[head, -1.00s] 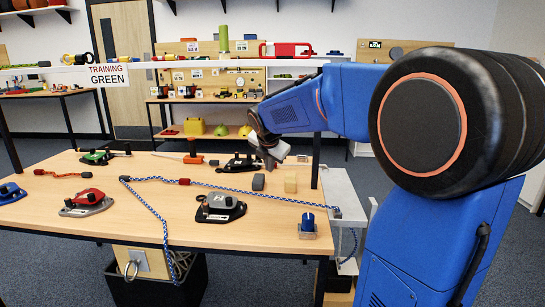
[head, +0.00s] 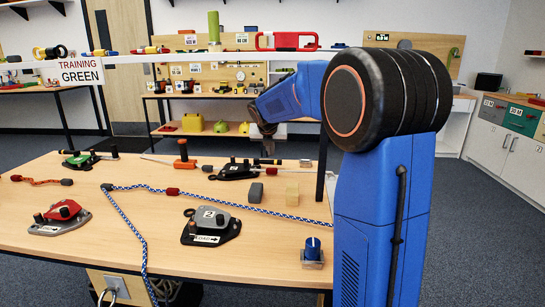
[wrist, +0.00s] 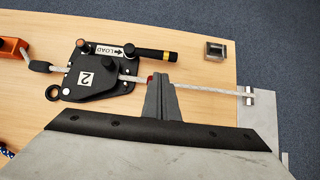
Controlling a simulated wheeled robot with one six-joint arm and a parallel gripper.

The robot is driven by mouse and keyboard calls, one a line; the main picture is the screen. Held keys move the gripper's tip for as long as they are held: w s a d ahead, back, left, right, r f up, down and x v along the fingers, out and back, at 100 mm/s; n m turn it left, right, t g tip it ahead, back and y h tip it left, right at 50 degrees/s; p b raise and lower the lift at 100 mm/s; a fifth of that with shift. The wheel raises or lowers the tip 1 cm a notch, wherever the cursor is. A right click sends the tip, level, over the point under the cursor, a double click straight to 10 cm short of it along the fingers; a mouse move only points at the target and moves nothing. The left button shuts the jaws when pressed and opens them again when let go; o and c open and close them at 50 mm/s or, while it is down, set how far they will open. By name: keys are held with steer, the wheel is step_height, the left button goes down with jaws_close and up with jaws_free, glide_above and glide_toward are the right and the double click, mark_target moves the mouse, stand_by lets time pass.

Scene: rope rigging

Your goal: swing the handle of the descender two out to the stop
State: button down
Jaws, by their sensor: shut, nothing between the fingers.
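In the wrist view a black descender (wrist: 97,78) marked 2, with a LOAD arrow, lies on the wooden table. Its black handle (wrist: 152,55) with a gold band points right, beside the plate. A white rope (wrist: 205,87) with a red mark runs through the descender. My gripper (wrist: 158,80) is shut and empty. Its fingertips appear over the rope by the red mark, just below the handle in the picture and apart from it. In the head view the black descender (head: 236,171) stands at the table's far edge; my gripper (head: 265,128) is above it, its tips unclear.
A grey device (head: 208,226), also apparently marked 2, and a red one (head: 62,214) sit nearer. A blue knob (head: 312,248), a wooden block (head: 292,192), a blue patterned rope (head: 265,211) and an orange tool (head: 184,158) share the table.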

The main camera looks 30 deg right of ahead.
mark_target(272, 161)
steer(key=x, duration=0.9)
steer(key=shift+w+d+f, duration=0.15)
steer(key=shift+w+f, duration=0.05)
steer(key=shift+f, duration=0.1)
